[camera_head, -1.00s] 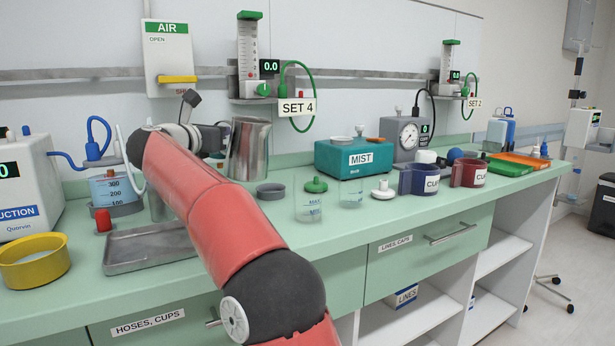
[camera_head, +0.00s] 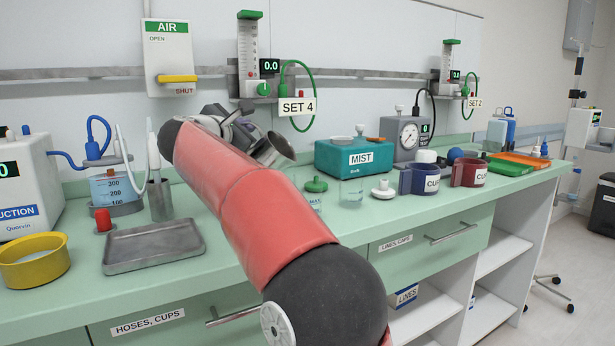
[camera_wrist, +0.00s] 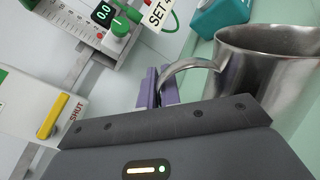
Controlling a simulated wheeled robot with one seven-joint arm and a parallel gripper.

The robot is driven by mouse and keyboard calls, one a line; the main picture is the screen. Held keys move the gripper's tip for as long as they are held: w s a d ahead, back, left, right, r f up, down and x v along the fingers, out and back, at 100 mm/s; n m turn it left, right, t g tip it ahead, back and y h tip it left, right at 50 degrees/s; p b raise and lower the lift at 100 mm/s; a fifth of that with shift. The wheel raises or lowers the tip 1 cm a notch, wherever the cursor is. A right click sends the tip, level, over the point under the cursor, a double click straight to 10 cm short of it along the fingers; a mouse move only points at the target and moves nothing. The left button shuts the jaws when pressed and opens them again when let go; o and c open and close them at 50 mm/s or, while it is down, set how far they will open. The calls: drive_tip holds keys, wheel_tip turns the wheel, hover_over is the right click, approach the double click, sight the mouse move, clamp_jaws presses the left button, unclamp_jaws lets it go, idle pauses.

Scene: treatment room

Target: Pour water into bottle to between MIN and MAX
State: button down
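The steel jug (camera_head: 275,150) is tilted in the head view, its mouth toward the lower right, above the counter. In the wrist view the jug (camera_wrist: 270,75) fills the upper right. My gripper (camera_wrist: 158,88), with purple fingers, is shut on the jug's handle; the exact contact is partly hidden. The clear bottle marked MAX (camera_head: 315,203) stands on the counter to the right of and below the jug, mostly hidden by my red arm. A green cap (camera_head: 316,185) shows at its top; I cannot tell whether it sits on it or behind. No water stream is visible.
A clear beaker (camera_head: 351,192) and a white cap (camera_head: 383,190) stand right of the bottle, before the teal MIST box (camera_head: 355,157).

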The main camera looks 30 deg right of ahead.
drive_tip(key=shift+s+d+r+m, duration=0.2)
drive_tip(key=shift+s+r+m, duration=0.05)
drive_tip(key=shift+r+m, duration=0.25)
drive_tip(key=shift+s+d+r+m, duration=0.25)
drive_tip(key=shift+r+m, duration=0.1)
drive_tip(key=shift+r, duration=0.15)
drive_tip(key=shift+s+d+r+m, duration=0.2)
drive_tip(key=shift+r+m, duration=0.25)
drive_tip(key=shift+r, duration=0.05)
drive_tip(key=shift+s+d+r+m, duration=0.25)
drive_tip(key=shift+r+m, duration=0.15)
drive_tip(key=shift+s+d+r+m, duration=0.6)
drive_tip(key=shift+r+m, duration=0.1)
drive_tip(key=shift+m, duration=0.2)
idle(0.4)
drive_tip(key=shift+s+d+r, duration=0.1)
drive_tip(key=shift+s+d, duration=0.15)
drive_tip(key=shift+d, duration=0.05)
idle(0.7)
drive_tip(key=w+a+f+n, duration=0.1)
drive_tip(key=f+n, duration=0.1)
drive_tip(key=w+a+f+n, duration=0.2)
drive_tip(key=shift+w+a+f, duration=0.15)
drive_tip(key=shift+a+f, duration=0.05)
drive_tip(key=shift+f, duration=0.05)
drive_tip(key=shift+f+n, duration=0.2)
drive_tip(key=shift+n, duration=0.2)
drive_tip(key=shift+w+a+f+n, duration=0.3)
drive_tip(key=shift+f+n, duration=0.25)
drive_tip(key=shift+n, duration=0.05)
